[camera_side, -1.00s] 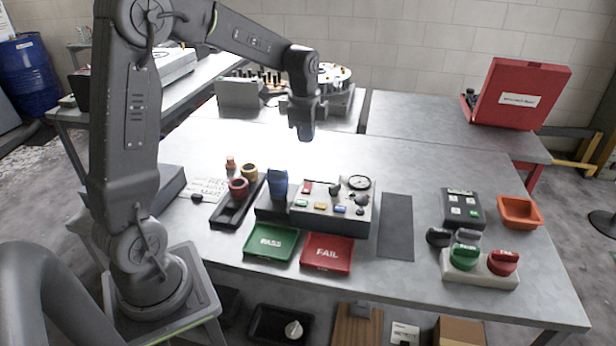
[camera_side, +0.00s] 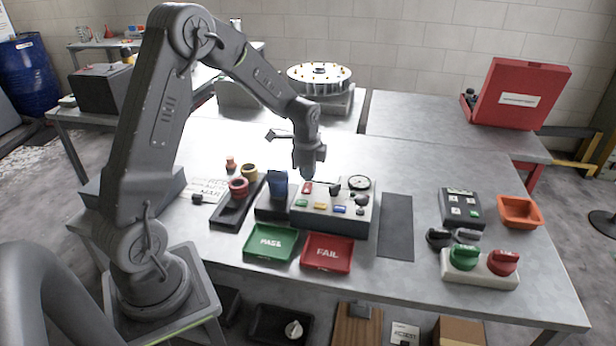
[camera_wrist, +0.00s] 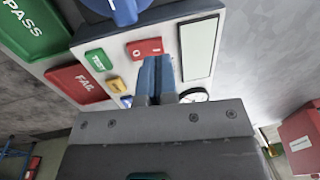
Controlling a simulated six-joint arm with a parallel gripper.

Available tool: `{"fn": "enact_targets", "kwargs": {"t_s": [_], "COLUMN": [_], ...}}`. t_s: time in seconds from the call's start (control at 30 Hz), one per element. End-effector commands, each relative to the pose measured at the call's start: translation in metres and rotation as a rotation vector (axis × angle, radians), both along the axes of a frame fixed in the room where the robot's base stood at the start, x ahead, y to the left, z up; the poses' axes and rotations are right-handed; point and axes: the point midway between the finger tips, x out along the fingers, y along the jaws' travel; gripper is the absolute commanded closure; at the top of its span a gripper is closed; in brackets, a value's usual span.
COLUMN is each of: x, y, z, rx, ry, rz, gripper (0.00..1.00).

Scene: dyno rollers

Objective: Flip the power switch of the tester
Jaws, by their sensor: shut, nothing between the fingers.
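The tester (camera_side: 345,222) is a light-topped box in the middle of the table, with coloured buttons, a round gauge and dark knobs. Its red switch (camera_side: 307,188) is at the back left of the panel. In the wrist view the red switch (camera_wrist: 143,47) carries white marks. My gripper (camera_side: 309,177) points down just above the switch area. In the wrist view its blue fingertips (camera_wrist: 157,60) are together and empty, beside the red switch. Whether they touch it I cannot tell. The yellow and blue buttons are partly close to the fingers.
A blue upright part (camera_side: 279,184) stands left of the panel. Green PASS (camera_side: 270,243) and red FAIL (camera_side: 327,254) trays lie in front. A dark mat (camera_side: 396,228) lies right, and a black rack (camera_side: 232,212) with rings lies left.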

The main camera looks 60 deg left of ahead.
Motion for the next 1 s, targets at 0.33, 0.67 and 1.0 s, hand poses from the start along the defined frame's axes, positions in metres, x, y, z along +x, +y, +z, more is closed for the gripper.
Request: {"fn": "enact_targets", "kwargs": {"t_s": [0.33, 0.67, 1.0], "x": [0.002, 0.003, 0.002], "y": [0.002, 0.003, 0.003], "z": [-0.022, -0.024, -0.026], "rx": [0.000, -0.016, -0.035], "ry": [0.000, 0.018, 0.040], "rz": [0.000, 0.002, 0.000], "gripper": [1.00, 1.00, 1.00]}}
